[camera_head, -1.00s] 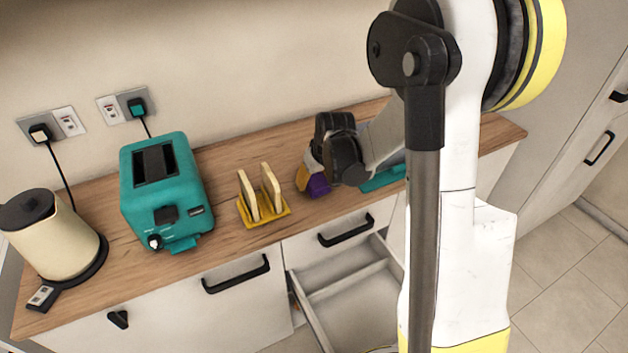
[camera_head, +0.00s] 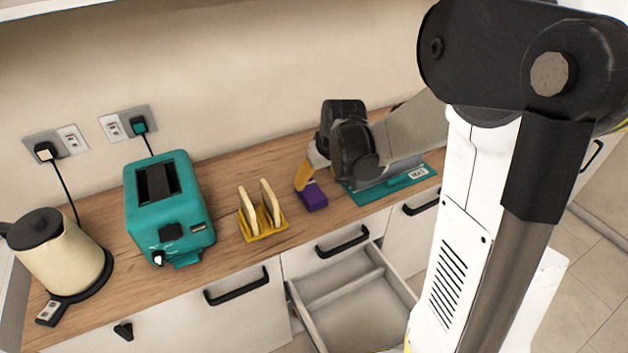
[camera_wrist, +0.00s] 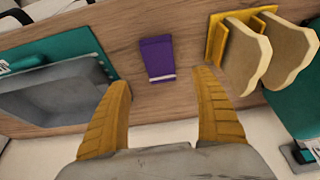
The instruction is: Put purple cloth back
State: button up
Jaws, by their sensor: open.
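The purple cloth (camera_head: 312,197) lies folded as a small block on the wooden counter, between the yellow toast rack and the teal mat. It also shows in the wrist view (camera_wrist: 157,57), with a pale stripe near its lower edge. My gripper (camera_wrist: 163,78) is open, its two yellow fingers spread wide and empty. In the wrist view the cloth lies just past the fingertips, in line with the gap between them. In the head view my gripper (camera_head: 304,178) is close above and beside the cloth; the second finger is mostly hidden.
The toast rack (camera_head: 262,232) holds two slices. The teal mat (camera_head: 400,180) carries a grey tray (camera_wrist: 55,95). A teal toaster (camera_head: 168,208) and a cream kettle (camera_head: 60,255) stand left. Below the counter, a drawer (camera_head: 350,305) with divided compartments is open and looks empty where visible.

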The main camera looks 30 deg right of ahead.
jog(key=s+a+r+t, duration=0.1)
jog(key=s+a+r, duration=0.4)
jog(key=s, duration=0.4)
jog(key=s+a+r+t, duration=0.1)
jog(key=s+a+r, duration=0.5)
jog(key=s, duration=0.3)
jog(key=shift+s+a+t, duration=0.3)
jog(key=shift+s+a, duration=0.05)
jog(key=shift+a, duration=0.1)
